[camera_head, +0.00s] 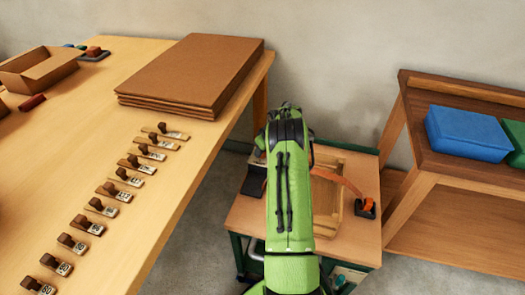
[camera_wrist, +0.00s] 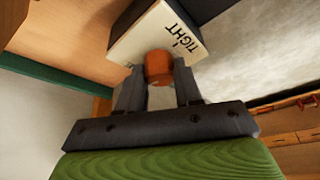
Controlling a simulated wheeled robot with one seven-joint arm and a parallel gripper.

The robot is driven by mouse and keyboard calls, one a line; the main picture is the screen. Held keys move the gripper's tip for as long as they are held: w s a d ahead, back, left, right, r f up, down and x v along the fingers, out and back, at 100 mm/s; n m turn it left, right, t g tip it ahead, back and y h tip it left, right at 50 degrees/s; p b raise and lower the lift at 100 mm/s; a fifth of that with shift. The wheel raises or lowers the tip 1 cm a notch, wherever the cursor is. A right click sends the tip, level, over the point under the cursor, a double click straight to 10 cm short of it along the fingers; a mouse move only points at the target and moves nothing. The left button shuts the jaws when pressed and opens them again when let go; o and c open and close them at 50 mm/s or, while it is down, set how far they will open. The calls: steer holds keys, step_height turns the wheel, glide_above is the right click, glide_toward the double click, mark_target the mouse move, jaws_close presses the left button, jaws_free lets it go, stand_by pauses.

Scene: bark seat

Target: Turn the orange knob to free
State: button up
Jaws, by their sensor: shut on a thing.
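In the wrist view the orange knob (camera_wrist: 158,66) sits at the lower edge of a white plate (camera_wrist: 150,30) lettered "TIGHT" with a short mark. My gripper (camera_wrist: 159,80) has its two dark fingers on either side of the knob, shut on it. In the head view my green arm covers the gripper and the knob. Behind the arm are a wooden frame (camera_head: 328,205) and an orange strap (camera_head: 340,178) running to a dark piece with an orange part (camera_head: 367,205) at the right.
The small bench (camera_head: 350,250) under my arm stands between a long table (camera_head: 175,190) with stamps and cardboard sheets (camera_head: 195,75) at left and a wooden shelf (camera_head: 450,180) with a blue box (camera_head: 468,132) at right. Bare floor shows at lower right.

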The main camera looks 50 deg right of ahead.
steer(key=shift+d+n+y, duration=0.1)
steer(key=shift+n+y, duration=0.4)
steer(key=shift+n, duration=0.8)
steer(key=o, duration=1)
steer(key=shift+o, duration=0.2)
steer(key=shift+r, duration=0.15)
steer(key=p+v, duration=0.4)
steer(key=v, duration=1.1)
steer(key=shift+r+p, duration=0.25)
steer(key=shift+p, duration=0.05)
